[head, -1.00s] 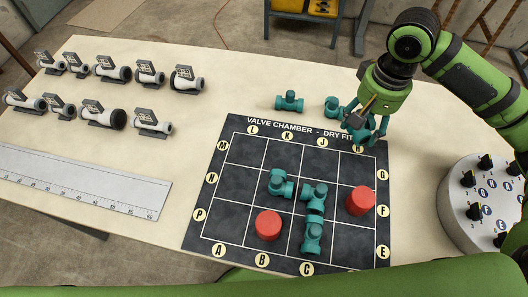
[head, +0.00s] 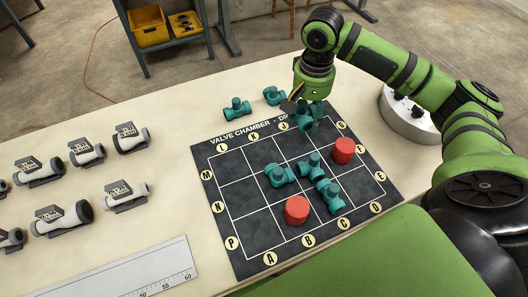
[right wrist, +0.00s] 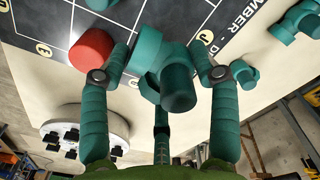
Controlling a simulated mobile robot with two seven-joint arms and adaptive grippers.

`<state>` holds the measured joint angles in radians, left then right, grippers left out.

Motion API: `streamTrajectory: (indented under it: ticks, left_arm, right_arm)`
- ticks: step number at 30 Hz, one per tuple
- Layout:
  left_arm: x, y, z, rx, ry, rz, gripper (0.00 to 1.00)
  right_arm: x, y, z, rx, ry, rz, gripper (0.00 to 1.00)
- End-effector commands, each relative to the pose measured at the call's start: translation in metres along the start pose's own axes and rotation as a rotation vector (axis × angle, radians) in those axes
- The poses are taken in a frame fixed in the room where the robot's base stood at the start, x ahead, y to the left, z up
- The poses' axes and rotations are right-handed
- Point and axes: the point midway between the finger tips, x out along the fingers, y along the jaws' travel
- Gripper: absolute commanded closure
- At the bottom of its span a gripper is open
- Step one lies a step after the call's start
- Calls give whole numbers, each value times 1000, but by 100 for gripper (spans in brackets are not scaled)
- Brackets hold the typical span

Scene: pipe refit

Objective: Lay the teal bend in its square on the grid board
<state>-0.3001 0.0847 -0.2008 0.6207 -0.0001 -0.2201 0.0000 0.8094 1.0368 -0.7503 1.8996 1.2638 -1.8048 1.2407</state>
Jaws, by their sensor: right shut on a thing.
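My right gripper (head: 304,118) has teal fingers and is over the far edge of the black grid board (head: 233,228). It is shut on a teal bend (right wrist: 172,78), which shows between the fingers in the right wrist view. In the head view the fingers mostly hide this bend. Three teal fittings lie on the board: one left of centre (head: 278,176), one near the middle (head: 311,165) and one nearer the front (head: 329,195). Two red round pieces stand on the board, one far right (head: 343,151) and one near front (head: 297,209). My left gripper is not in view.
Two loose teal fittings, a tee (head: 237,109) and another (head: 272,95), lie on the table beyond the board. White pipe pieces on grey holders (head: 130,137) and a ruler (head: 140,272) are at left. A round grey control box (head: 408,116) stands at right, behind my arm.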

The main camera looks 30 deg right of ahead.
Motion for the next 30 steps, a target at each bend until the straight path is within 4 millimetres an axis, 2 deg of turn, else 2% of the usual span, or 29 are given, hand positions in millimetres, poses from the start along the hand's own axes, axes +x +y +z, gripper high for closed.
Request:
streamTrajectory:
  ticks: [1,6,12,17,25,30]
  left_arm:
    - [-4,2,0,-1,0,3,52]
    - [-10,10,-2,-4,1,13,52]
    - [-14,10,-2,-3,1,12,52]
    - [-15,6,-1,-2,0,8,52]
    - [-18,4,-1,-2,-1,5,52]
    - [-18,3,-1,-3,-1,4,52]
  right_arm:
    - [5,-12,7,-8,-4,-2,71]
    - [29,-48,24,-8,-4,-2,71]
    - [51,-80,38,-4,-1,-1,71]
    - [59,-88,42,-1,0,-1,71]
    - [94,-88,43,-2,0,0,71]
    - [98,-88,43,-3,1,0,71]
